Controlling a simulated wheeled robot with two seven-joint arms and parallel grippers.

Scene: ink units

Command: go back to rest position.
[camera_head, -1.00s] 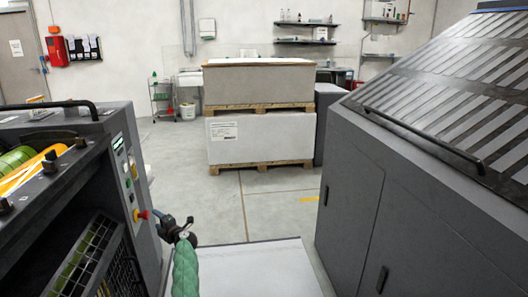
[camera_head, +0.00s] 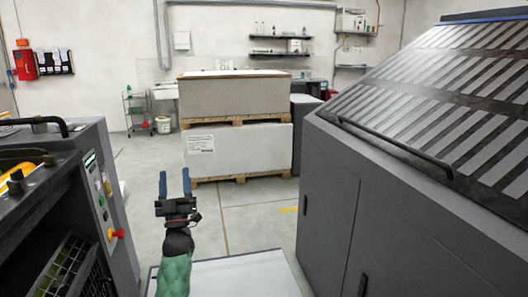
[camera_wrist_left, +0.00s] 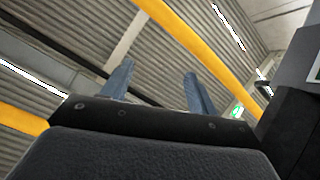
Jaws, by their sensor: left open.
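My left gripper (camera_head: 174,184) is in the lower middle of the head view, at the end of my green-sleeved arm. Its two blue fingers point up and stand apart with nothing between them. It is above the floor, in the gap between the two dark machines. In the left wrist view the blue fingers (camera_wrist_left: 160,85) are also spread and empty, with a corrugated ceiling behind them. My right gripper shows in neither view.
A dark machine with a red button (camera_head: 119,233) stands at the left. A large dark cabinet machine (camera_head: 340,200) fills the right. Stacked pallets with wrapped loads (camera_head: 238,150) stand ahead. A pale flat surface (camera_head: 235,277) lies low in front. The floor between (camera_head: 250,205) is clear.

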